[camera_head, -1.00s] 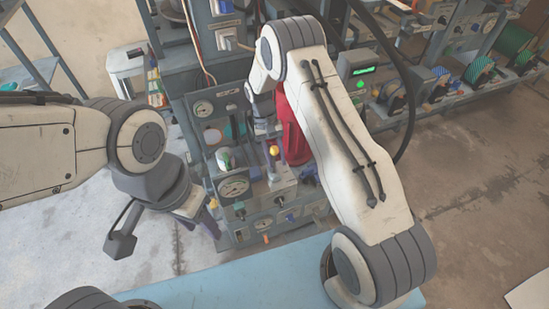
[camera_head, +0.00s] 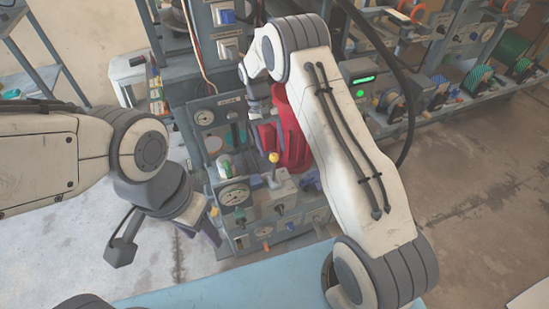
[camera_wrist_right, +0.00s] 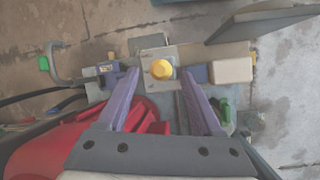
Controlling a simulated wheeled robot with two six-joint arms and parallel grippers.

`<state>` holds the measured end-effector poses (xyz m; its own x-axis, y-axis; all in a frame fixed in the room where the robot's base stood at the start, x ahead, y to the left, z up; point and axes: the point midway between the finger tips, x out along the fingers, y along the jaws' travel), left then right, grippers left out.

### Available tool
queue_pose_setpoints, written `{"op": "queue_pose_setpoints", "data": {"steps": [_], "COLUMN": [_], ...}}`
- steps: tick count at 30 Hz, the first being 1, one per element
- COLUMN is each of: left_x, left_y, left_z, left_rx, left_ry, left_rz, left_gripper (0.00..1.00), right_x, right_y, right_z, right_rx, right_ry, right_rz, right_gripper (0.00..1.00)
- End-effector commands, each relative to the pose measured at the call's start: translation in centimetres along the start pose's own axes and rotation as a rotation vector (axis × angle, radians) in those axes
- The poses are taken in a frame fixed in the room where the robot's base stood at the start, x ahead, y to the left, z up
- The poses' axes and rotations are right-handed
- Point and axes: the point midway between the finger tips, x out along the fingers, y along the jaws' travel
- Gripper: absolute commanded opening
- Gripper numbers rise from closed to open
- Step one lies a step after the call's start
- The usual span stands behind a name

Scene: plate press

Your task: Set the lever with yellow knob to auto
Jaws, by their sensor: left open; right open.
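The lever's yellow knob (camera_head: 274,157) stands on a short stem above a grey box (camera_head: 283,190) at the front of the panel. In the right wrist view, the yellow knob (camera_wrist_right: 162,69) shows from above, between the tips of my two purple fingers. My right gripper (camera_wrist_right: 160,80) is open and empty; whether its fingers reach down to knob height I cannot tell. In the head view it is mostly hidden behind my right arm and wrist. My left gripper (camera_head: 212,226) is open and empty, left of the panel. Any auto label is too small to read.
A round gauge (camera_head: 235,193) and small switches surround the lever box. A blue table edge (camera_head: 220,290) lies in front. Shelves with spools (camera_head: 480,70) stand at the right.

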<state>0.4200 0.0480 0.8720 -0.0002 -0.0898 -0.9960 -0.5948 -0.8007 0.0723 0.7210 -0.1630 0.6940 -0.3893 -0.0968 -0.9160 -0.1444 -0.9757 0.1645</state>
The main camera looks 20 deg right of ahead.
Motion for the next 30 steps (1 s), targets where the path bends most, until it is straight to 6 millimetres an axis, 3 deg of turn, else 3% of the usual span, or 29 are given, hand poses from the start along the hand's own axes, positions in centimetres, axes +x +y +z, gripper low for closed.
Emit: {"op": "queue_pose_setpoints", "data": {"steps": [3, 8, 30], "left_x": [-0.2, -0.2, -0.2], "left_y": [0.0, 0.0, 0.0], "left_z": [0.0, 0.0, 0.0], "left_rx": [0.000, 0.000, 0.000], "left_ry": [0.000, 0.000, 0.000], "left_rz": [0.000, 0.000, 0.000], "left_gripper": [0.50, 0.50, 0.50], "right_x": [-1.9, -3.0, -3.1], "right_y": [0.0, 0.0, 0.0], "right_z": [-0.1, 0.0, 0.0], "right_rx": [0.000, 0.000, -0.001], "right_ry": [0.004, 0.001, 0.001], "right_rz": [-0.001, -0.001, -0.001], "right_gripper": [0.67, 0.67, 0.67]}}
